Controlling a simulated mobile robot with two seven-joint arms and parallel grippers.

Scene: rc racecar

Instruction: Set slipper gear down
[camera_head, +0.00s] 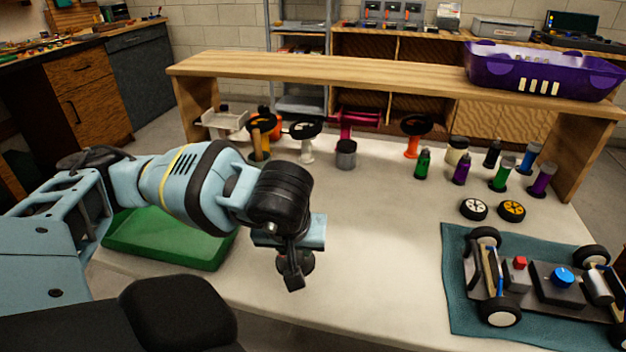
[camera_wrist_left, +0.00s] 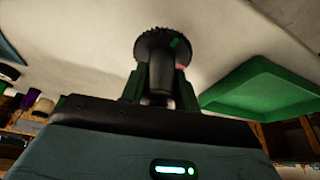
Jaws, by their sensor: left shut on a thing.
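The slipper gear, a dark toothed disc (camera_wrist_left: 157,42) on a dark stem, is in the left wrist view, with a small green mark on its rim. My left gripper (camera_wrist_left: 160,88) is shut on the stem. In the head view my left gripper (camera_head: 294,270) points down over the front middle of the white table (camera_head: 375,245). A dark part of the gear (camera_head: 309,262) shows beside the finger, low over the table; whether it touches the surface I cannot tell. My right gripper is not in view.
A green tray (camera_head: 165,243) lies left of my gripper. A racecar chassis (camera_head: 540,280) stands on a teal mat (camera_head: 455,290) at right. Two small wheels (camera_head: 473,209) and several coloured bottles stand behind it. A wooden shelf (camera_head: 390,80) spans the back. The table's middle is clear.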

